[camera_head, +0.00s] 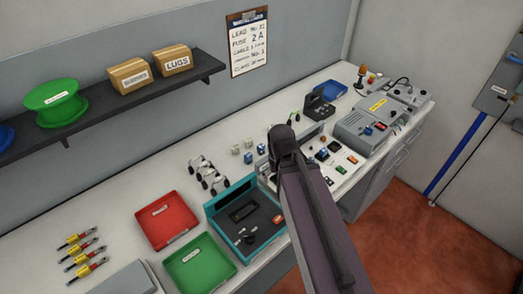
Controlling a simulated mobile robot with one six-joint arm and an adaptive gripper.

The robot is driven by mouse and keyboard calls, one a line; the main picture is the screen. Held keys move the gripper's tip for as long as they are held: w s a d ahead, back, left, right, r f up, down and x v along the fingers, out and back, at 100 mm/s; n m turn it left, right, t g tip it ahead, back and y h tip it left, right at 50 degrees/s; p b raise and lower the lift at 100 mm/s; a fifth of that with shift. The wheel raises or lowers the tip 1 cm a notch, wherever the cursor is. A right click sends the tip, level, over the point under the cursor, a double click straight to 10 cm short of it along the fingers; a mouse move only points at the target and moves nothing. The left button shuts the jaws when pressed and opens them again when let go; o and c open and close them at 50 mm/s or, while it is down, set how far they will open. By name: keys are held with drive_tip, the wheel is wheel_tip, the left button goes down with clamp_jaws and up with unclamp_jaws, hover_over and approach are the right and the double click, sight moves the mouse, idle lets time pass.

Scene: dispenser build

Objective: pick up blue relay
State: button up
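Small blue blocks that may be relays stand on the white bench just left of my arm: one blue block (261,149) and another blue block (248,157) nearer to me. Another small blue part (322,154) lies on the bench to the right of my arm. The labels are too small to tell which is the relay. My arm rises from the bottom of the picture over the middle of the bench. Its dark upper joint hides part of the bench behind it. I cannot make out my gripper's fingers or anything held in them.
A teal-framed station (213,205) stands left of my arm, near a red tray (152,207) and a green tray (176,264). Grey instruments (353,132) and a blue tray (334,91) stand to the right. A dark shelf (135,96) overhangs the back left. Some bench behind the red tray is clear.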

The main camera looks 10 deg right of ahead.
drive_tip(key=shift+c, duration=1.2)
drive_tip(key=n, duration=0.6)
hover_over(262, 146)
drive_tip(key=shift+r+p, duration=0.45)
wheel_tip(262, 146, down, 9)
drive_tip(key=b, duration=0.8)
drive_tip(key=shift+r+b, duration=0.15)
drive_tip(key=shift+b, duration=0.15)
drive_tip(key=shift+f+b, duration=2.6)
